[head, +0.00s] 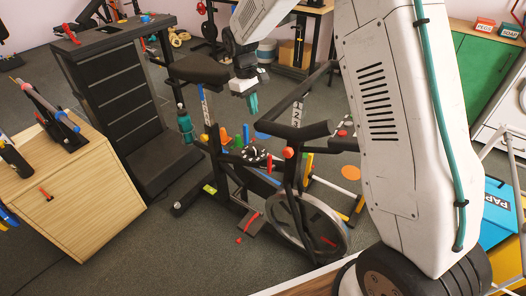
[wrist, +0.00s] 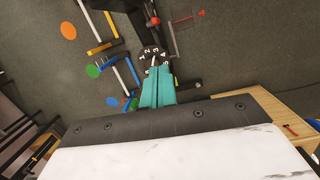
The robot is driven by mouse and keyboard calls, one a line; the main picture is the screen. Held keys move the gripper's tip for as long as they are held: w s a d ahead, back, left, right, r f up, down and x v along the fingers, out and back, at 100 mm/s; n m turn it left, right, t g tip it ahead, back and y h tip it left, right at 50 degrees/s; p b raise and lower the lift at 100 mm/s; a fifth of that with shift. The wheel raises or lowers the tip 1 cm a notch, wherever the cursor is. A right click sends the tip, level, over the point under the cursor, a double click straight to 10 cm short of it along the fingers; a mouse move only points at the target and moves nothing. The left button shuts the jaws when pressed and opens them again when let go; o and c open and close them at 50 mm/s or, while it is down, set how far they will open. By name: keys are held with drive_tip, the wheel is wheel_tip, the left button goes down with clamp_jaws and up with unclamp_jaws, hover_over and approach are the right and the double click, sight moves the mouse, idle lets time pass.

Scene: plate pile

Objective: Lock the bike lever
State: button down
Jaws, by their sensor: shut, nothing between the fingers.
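In the wrist view the dial (wrist: 147,51) shows numbers and a pale pointer just beyond my fingertips. I cannot tell for sure which part is the lever. My gripper (head: 252,110), with teal fingers, is shut and empty above the dial, pointing down. In the wrist view its fingers (wrist: 158,76) are together.
Coloured cones and discs, including an orange disc (head: 350,173), lie behind the bike. A green cabinet (head: 480,75) is at right. The floor in front of the bike is mostly clear.

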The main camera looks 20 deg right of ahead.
wheel_tip(320, 180, down, 9)
drive_tip(key=w+a+n+g, duration=0.1)
drive_tip(key=w, duration=0.1)
drive_tip(key=shift+w, duration=0.4)
drive_tip(key=shift+a, duration=0.1)
drive_tip(key=s+d+f, duration=0.3)
drive_tip(key=s+f, duration=0.2)
drive_tip(key=f, duration=0.4)
drive_tip(key=shift+s+d+f, duration=0.15)
drive_tip(key=shift+d+f, duration=0.1)
drive_tip(key=shift+d, duration=0.15)
